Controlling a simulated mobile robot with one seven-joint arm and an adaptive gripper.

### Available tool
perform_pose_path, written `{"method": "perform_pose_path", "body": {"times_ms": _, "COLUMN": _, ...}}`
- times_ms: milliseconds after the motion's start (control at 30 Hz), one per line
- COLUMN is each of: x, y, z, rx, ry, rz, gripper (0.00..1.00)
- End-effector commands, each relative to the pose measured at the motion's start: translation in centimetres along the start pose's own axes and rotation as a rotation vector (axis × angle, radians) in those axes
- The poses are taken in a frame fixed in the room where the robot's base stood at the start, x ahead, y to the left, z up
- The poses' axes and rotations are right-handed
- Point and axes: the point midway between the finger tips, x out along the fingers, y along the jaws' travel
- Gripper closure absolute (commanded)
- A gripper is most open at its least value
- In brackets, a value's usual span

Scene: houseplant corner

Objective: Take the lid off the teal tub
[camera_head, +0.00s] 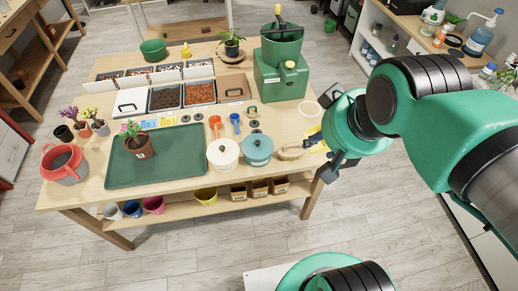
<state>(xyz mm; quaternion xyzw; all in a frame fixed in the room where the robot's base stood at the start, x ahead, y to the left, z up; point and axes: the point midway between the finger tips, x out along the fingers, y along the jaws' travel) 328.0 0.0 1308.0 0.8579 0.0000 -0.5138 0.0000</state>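The teal tub (257,155) stands on the table, right of the green tray, with its teal lid (258,142) on top. My gripper (316,158) is to the right of the tub, past the brush, above the table's right edge. Its dark fingers point to the left and look spread apart, with nothing seen between them. It is clear of the tub and lid.
A brush (290,152) lies between the teal tub and my gripper. Behind are a blue scoop (235,120) and a green machine (281,75). The green tray (155,157) bears a potted plant.

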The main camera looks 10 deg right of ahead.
Motion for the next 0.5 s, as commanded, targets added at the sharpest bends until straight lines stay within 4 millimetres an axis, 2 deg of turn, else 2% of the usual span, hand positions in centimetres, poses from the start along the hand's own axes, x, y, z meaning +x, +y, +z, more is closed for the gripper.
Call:
{"method": "perform_pose_path", "body": {"times_ms": 300, "x": 0.0, "y": 0.0, "z": -0.2, "rx": 0.004, "ry": -0.002, "rz": -0.001, "gripper": 0.59}}
{"method": "perform_pose_path", "body": {"times_ms": 500, "x": 0.7, "y": -0.2, "z": -1.7, "rx": 0.039, "ry": -0.028, "rz": -0.003, "gripper": 0.59}}
